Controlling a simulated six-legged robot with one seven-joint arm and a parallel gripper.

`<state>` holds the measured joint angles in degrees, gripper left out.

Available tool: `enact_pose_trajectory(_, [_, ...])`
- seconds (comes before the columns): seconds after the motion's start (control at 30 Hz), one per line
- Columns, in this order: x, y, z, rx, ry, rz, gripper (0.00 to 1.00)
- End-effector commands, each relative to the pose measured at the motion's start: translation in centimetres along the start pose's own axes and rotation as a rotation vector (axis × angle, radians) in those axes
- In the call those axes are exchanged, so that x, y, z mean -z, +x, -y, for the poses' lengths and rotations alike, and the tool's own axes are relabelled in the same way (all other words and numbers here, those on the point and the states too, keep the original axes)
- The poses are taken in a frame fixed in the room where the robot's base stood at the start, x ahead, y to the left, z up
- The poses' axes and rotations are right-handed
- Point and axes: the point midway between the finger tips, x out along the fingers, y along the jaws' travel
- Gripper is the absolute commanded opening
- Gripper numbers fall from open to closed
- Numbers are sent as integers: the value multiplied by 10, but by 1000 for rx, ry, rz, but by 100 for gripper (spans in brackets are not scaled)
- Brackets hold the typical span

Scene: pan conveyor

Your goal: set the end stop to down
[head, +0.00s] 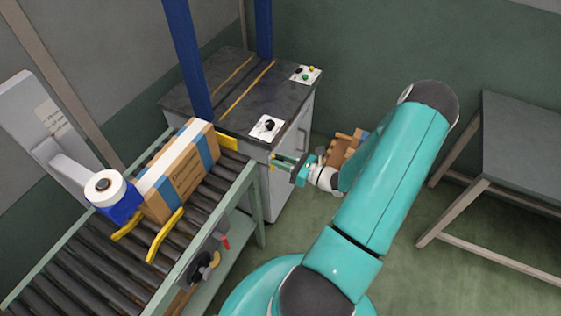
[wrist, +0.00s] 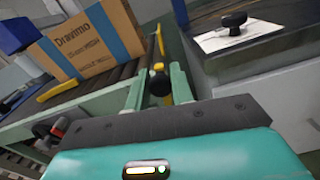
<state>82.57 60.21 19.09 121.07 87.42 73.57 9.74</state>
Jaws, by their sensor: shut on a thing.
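The end stop (head: 229,142) is a yellow plate across the far end of the roller conveyor, in front of the carton. It stands above the rollers. It also shows edge-on in the wrist view (wrist: 159,42). A black knob with a yellow part (wrist: 160,82), which looks like its handle, sits between my fingers beside the conveyor end. My gripper (head: 279,162) is shut on this knob; the fingers also show in the wrist view (wrist: 158,88). The knob is mostly hidden in the head view.
A carton with blue bands (head: 180,172) lies on the conveyor (head: 72,262) between yellow guides (head: 165,235). A dark-topped cabinet (head: 222,85) with a black knob on a white plate (head: 266,127) stands beyond. A grey table (head: 520,140) stands at the right, with open floor before it.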

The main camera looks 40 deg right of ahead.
Motion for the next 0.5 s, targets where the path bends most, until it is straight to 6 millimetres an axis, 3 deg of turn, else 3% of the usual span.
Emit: enact_pose_trajectory(0.5, [7,0,23,0,468,-2,0])
